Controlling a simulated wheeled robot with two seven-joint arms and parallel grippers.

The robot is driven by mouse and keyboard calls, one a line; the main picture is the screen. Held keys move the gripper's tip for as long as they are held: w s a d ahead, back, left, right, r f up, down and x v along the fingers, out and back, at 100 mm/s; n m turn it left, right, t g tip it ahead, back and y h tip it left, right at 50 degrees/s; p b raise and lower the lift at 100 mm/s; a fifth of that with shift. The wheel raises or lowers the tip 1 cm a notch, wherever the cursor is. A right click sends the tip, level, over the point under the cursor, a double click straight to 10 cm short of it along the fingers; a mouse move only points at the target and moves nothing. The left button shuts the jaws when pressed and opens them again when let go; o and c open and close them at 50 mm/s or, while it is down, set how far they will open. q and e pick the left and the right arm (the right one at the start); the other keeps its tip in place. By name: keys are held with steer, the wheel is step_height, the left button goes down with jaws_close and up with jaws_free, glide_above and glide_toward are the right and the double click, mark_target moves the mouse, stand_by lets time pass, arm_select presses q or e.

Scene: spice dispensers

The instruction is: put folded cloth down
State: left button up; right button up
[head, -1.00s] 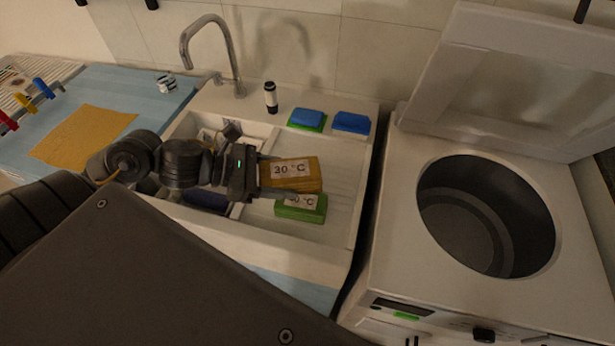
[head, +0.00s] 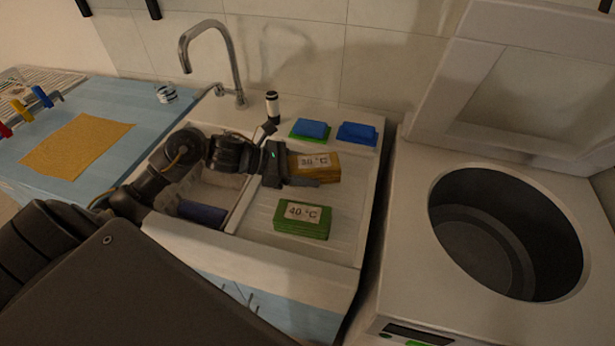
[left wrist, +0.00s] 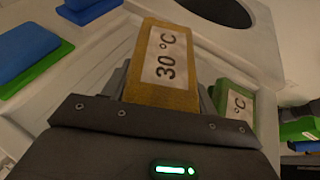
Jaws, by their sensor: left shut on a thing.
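A folded yellow-brown cloth (head: 322,168) labelled "30 °C" is in my left gripper (head: 302,170), over the sink's ribbed drainboard (head: 345,212). The left gripper is shut on its left end. The cloth also fills the middle of the left wrist view (left wrist: 162,70), between the fingers. A folded green cloth (head: 302,220) labelled "40 °C" lies on the drainboard in front of it, apart from it. I cannot tell whether the yellow cloth touches the drainboard. My right gripper is not in view.
Blue and green sponges (head: 311,130) and a blue one (head: 357,134) lie on the back rim, near a small black-and-white bottle (head: 272,106). The tap (head: 238,75) rises behind the basin. An open top-loading washer (head: 480,255) stands to the right. A flat yellow cloth (head: 78,146) lies on the left counter.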

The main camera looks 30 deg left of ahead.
arm_select(q)
steer(key=shift+w+f, duration=0.15)
steer(key=f, duration=0.1)
steer(key=f+p, duration=0.1)
steer(key=shift+w+f, duration=0.2)
steer(key=shift+f, duration=0.6)
steer(key=shift+f, duration=0.2)
steer(key=o, duration=1)
steer(key=shift+o, duration=0.2)
steer(key=shift+r, duration=0.15)
